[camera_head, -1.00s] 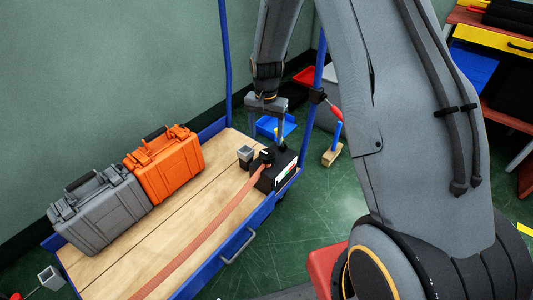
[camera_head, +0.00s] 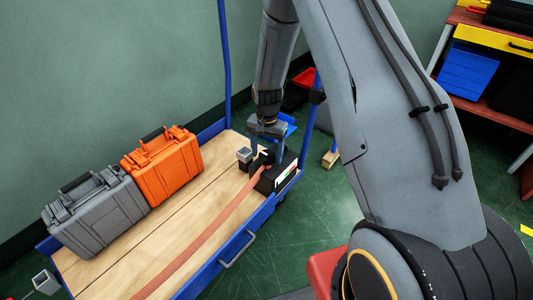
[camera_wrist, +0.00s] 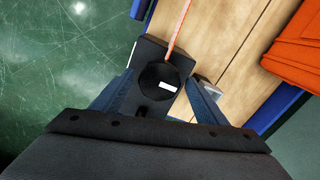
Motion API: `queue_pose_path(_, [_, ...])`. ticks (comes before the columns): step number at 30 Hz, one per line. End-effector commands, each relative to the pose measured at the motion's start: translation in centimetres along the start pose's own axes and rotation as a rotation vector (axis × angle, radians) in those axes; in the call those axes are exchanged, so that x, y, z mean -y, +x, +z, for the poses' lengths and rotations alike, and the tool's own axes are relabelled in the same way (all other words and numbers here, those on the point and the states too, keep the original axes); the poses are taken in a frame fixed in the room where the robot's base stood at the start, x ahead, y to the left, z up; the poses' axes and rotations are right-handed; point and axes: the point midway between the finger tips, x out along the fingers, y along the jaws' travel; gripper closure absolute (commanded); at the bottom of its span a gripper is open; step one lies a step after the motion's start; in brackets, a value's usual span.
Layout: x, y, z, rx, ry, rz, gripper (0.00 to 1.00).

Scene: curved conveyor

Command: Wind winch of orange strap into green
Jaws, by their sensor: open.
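The winch is a black box (camera_head: 276,177) at the far right end of a wooden cart, with a green, white and red strip on its side. Its round black knob (camera_wrist: 159,84) with a white mark shows in the wrist view. The orange strap (camera_head: 208,236) runs from the winch along the cart deck toward the bottom of the head view. My gripper (camera_head: 268,160) is over the winch. In the wrist view my gripper (camera_wrist: 158,90) is open, its two blue-grey fingers on either side of the knob. I cannot tell whether they touch it.
An orange case (camera_head: 163,167) and a grey case (camera_head: 95,212) stand on the wooden deck (camera_head: 215,180) along the wall side. The cart has blue rails and a handle (camera_head: 238,248). A small grey metal block (camera_head: 244,154) sits beside the winch. Green floor lies right of the cart.

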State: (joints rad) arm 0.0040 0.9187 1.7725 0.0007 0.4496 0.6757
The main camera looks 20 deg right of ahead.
Motion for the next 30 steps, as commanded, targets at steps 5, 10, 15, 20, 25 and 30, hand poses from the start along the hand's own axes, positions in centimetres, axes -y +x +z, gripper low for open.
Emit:
queue_pose_path(5, [-0.04,-0.02,-0.02,0.000,0.001,0.000,0.50])
queue_pose_path(10, [-0.05,-0.03,-0.02,0.000,0.001,0.000,0.74])
queue_pose_path(15, [-0.07,-0.05,-0.01,0.000,0.010,0.001,0.74])
queue_pose_path(20, [-0.09,-0.13,0.00,0.001,0.055,0.001,0.74])
queue_pose_path(25, [-0.15,-0.16,0.07,0.002,0.154,0.002,0.74])
queue_pose_path(30, [-0.15,-0.21,0.06,0.001,0.298,0.002,0.74])
